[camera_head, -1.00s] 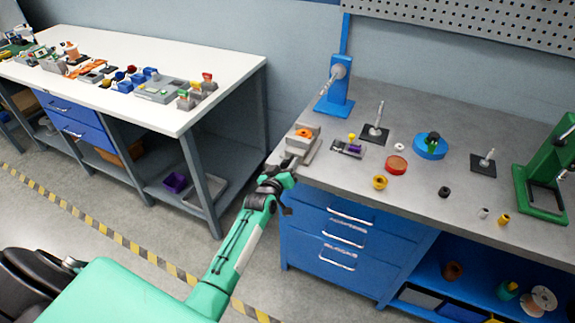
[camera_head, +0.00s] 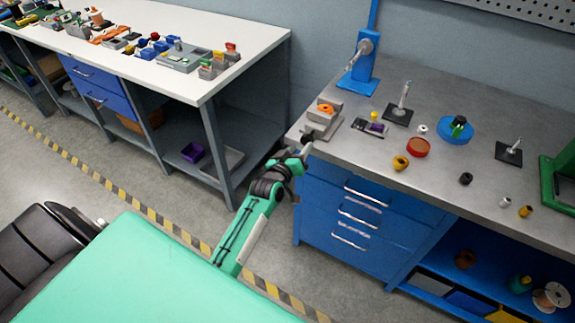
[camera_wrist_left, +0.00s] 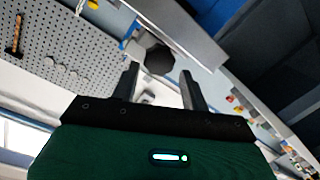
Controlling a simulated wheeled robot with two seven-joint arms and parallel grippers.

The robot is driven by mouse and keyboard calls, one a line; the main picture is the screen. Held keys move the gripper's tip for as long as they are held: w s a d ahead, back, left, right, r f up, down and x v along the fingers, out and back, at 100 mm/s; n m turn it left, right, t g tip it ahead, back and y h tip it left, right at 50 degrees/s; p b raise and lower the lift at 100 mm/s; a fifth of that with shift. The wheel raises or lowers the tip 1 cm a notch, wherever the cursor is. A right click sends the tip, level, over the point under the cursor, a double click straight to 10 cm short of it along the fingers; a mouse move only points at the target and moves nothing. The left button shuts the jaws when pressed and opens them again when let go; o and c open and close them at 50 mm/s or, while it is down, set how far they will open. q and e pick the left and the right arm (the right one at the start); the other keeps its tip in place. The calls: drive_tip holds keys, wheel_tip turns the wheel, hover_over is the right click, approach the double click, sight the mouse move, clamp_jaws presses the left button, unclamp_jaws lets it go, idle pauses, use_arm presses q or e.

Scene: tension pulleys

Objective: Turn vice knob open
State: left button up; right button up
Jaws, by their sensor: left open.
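The grey vice (camera_head: 322,124) sits on the left front corner of the grey workbench, with an orange part (camera_head: 326,108) between its jaws. Its dark knob (camera_head: 308,139) faces the front left edge. The dark many-sided knob also shows in the left wrist view (camera_wrist_left: 159,59), just beyond the fingertips and roughly centred between them. My left gripper (camera_head: 303,152) is close in front of the knob. In the left wrist view my left gripper (camera_wrist_left: 158,78) is open with nothing between its fingers; contact with the knob is not visible. My right gripper is out of view.
On the grey workbench (camera_head: 460,97) stand a blue press (camera_head: 361,68), a red dish (camera_head: 416,147), a blue round fixture (camera_head: 456,130) and small parts. A white table (camera_head: 235,75) with parts is on the left. Floor between the tables is clear.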

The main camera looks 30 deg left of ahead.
use_arm(q)
drive_tip(key=s+b, duration=0.1)
drive_tip(key=s, duration=0.7)
drive_tip(key=shift+d+r, duration=0.15)
drive_tip(key=shift+r, duration=0.2)
